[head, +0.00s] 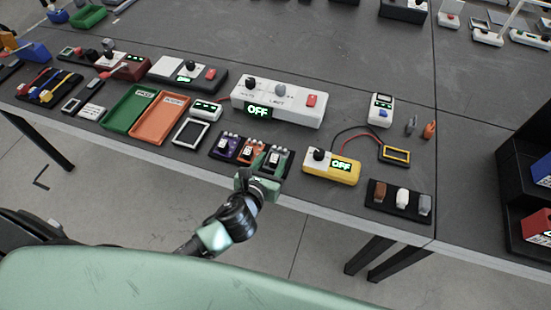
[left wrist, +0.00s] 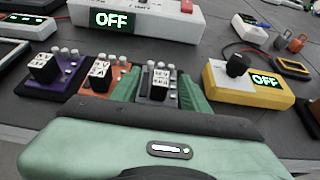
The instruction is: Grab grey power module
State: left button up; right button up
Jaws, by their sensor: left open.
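The grey power module (head: 274,157), with a dark cube marked in white and pale knobs, sits at the right end of a row of three near the table's front edge. It also shows in the left wrist view (left wrist: 158,88). My left gripper (head: 271,165) is open, reaching in from the front edge. In the left wrist view its green fingers (left wrist: 160,90) stand on either side of the grey module. Whether they touch it I cannot tell. The gripper body hides the module's near end. My right gripper is not in view.
Close left of the grey module are an orange module (head: 251,152) and a purple module (head: 225,147). A yellow box reading OFF (head: 331,167) stands to the right. A white box reading OFF (head: 279,101) is behind. Bare table lies behind the white box.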

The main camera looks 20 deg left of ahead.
aim_at(274, 158)
pick_arm(q)
jog(key=x, duration=0.3)
jog(key=shift+w+d+f, duration=0.1)
jog(key=shift+w, duration=0.25)
grip_shut()
